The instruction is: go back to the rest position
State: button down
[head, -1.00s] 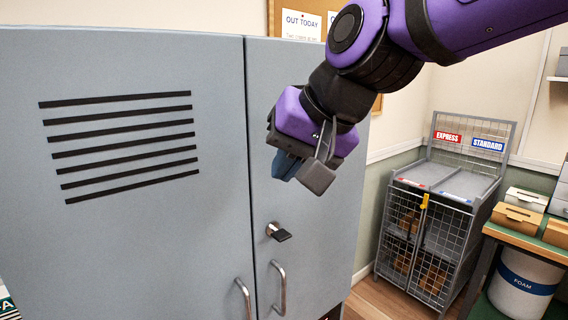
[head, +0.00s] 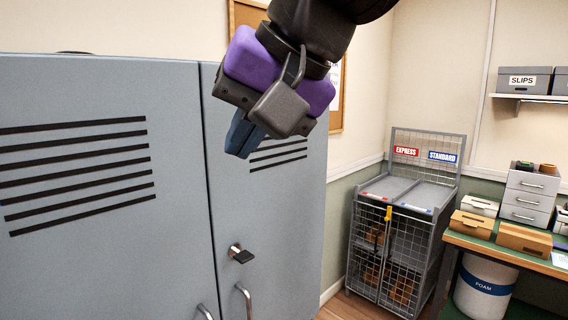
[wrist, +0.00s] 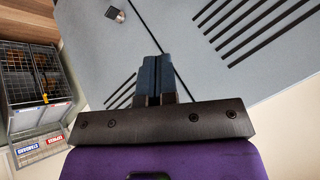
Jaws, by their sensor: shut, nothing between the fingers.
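My gripper (head: 242,138) is purple and black with blue fingers. In the head view it hangs in front of the upper right door of a grey cabinet (head: 180,200), above the door's latch. In the wrist view my gripper (wrist: 158,62) shows its two blue fingers pressed together with nothing between them. The cabinet (wrist: 215,75) fills much of that view behind the fingers. Both cabinet doors look shut.
The black latch (head: 240,254) and door handles (head: 243,298) stick out from the cabinet. A wire cage cart (head: 403,225) with EXPRESS and STANDARD signs stands to the right. Beyond it is a workbench (head: 480,248) with boxes and a white FOAM drum (head: 485,288) under it.

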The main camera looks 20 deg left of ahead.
jog(key=w+d+f+m+t+h, duration=0.1)
jog(key=w+d+f, duration=0.1)
jog(key=d, duration=0.6)
jog(key=w+d+f+m+t+h, duration=0.1)
jog(key=w+d+f+h, duration=0.15)
jog(key=d, duration=0.55)
jog(key=w+d+f+m+t+h, duration=0.1)
jog(key=w+d+t, duration=0.15)
jog(key=d, duration=0.65)
jog(key=s+d+f+m+h, duration=0.1)
jog(key=s+d+f, duration=0.1)
jog(key=d, duration=0.4)
jog(key=s+d+f+m, duration=0.1)
jog(key=s+d+f, duration=0.1)
jog(key=d, duration=0.5)
jog(key=s+d+f+m+g+h, duration=0.1)
jog(key=s+d+f, duration=0.2)
jog(key=d, duration=0.3)
jog(key=shift+d+f+h, duration=0.35)
jog(key=shift+f, duration=0.5)
jog(key=shift+s, duration=0.1)
